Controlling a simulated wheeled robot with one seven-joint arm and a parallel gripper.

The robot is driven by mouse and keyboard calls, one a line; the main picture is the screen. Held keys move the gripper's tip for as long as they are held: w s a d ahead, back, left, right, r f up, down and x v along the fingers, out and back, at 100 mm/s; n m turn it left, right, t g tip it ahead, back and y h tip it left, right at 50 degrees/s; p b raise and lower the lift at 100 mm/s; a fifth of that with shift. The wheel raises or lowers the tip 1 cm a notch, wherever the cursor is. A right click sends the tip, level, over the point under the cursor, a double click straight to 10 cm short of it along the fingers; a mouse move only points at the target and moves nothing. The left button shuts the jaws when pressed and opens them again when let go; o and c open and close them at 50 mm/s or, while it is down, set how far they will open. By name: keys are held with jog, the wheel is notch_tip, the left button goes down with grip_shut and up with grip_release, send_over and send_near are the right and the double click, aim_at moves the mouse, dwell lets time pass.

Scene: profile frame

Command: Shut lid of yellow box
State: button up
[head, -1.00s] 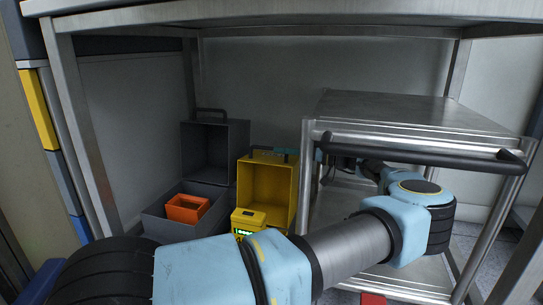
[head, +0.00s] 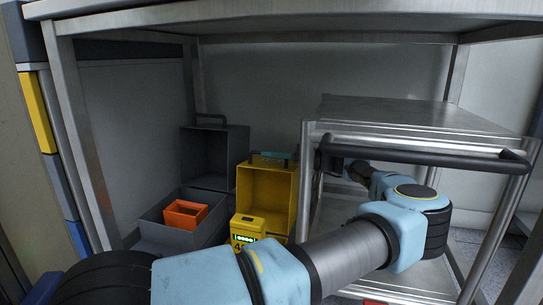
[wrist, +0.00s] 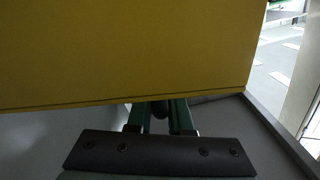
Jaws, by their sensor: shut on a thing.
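The yellow box's lid (head: 267,195) stands upright, open, beside the shelf cart in the head view. Its dark handle (head: 258,157) is on the top edge. My gripper (head: 287,156) reaches it from the right, with teal fingers at the handle. In the wrist view, the yellow lid (wrist: 130,50) fills the upper part. My green fingers (wrist: 162,116) are shut around a dark piece, seemingly the handle, just below the lid's edge. My arm hides the lower part of the box in the head view. A yellow device with a green display (head: 246,229) shows in front of the lid.
A grey box with its lid open (head: 215,155) stands to the left, with an orange container (head: 186,214) inside. A metal cart (head: 400,112) stands to the right, and my arm passes through its open frame. A table top (head: 300,12) overhangs everything.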

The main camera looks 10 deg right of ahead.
grip_shut()
dwell(0.8)
jog(key=shift+s, duration=0.1)
